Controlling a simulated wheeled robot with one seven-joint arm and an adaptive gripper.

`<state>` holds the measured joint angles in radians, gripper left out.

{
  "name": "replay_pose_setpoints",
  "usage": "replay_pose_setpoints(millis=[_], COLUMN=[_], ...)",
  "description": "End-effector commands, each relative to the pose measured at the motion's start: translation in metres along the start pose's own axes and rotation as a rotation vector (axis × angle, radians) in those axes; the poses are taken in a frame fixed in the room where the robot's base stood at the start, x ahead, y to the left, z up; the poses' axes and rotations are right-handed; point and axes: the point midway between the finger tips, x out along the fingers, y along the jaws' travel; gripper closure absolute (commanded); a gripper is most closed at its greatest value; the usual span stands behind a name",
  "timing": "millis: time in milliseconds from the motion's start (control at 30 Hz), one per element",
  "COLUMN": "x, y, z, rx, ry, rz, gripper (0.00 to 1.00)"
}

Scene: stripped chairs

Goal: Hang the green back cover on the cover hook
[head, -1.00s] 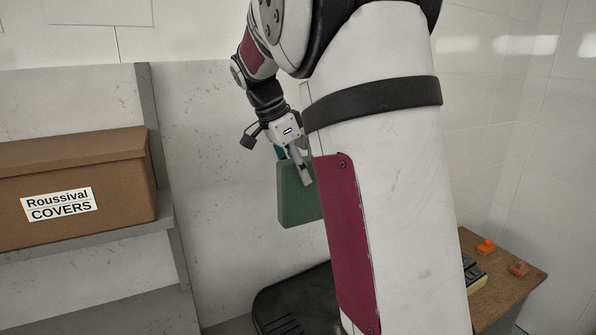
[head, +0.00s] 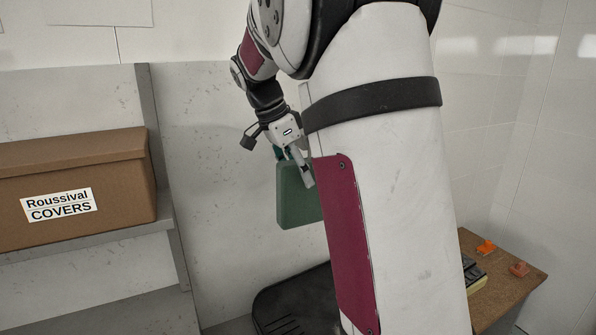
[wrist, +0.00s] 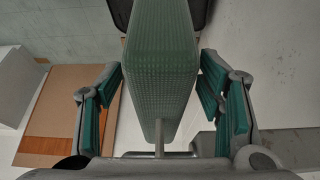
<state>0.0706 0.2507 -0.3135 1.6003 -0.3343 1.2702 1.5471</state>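The green back cover (head: 298,200) hangs upright in front of the grey wall panel in the head view, its right side hidden by my arm. In the wrist view the cover (wrist: 162,60) stands between the fingers of my gripper (wrist: 161,72). The teal pads are spread, with a narrow gap on each side of it. In the head view my gripper (head: 290,160) is at the cover's top edge. A thin grey metal rod (wrist: 158,135) meets the cover's near end; it may be part of the cover hook, but I cannot tell how the cover rests on it.
A brown box (head: 75,180) labelled "Roussival COVERS" stands on a grey shelf (head: 90,240) at the left. A black seat-like part (head: 290,302) is below the cover. A wooden table (head: 510,290) at the right holds orange pieces (head: 487,247).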

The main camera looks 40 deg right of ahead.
Motion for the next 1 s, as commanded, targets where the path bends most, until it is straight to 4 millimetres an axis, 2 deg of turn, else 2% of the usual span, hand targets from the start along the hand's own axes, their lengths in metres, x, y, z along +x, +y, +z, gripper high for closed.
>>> replay_pose_setpoints(millis=[133,233,700,833,1000], x=[-0.002,-0.012,-0.099,-0.113,-0.120], y=[0.000,-0.001,-0.001,-0.001,0.000], z=[0.000,0.000,0.000,0.000,0.000], rx=[0.000,0.000,0.000,0.000,0.000], ry=[0.000,0.000,0.000,0.000,0.000], rz=[-0.001,-0.003,-0.003,-0.001,0.000], gripper=[0.39,0.39,0.39,0.39,0.39])
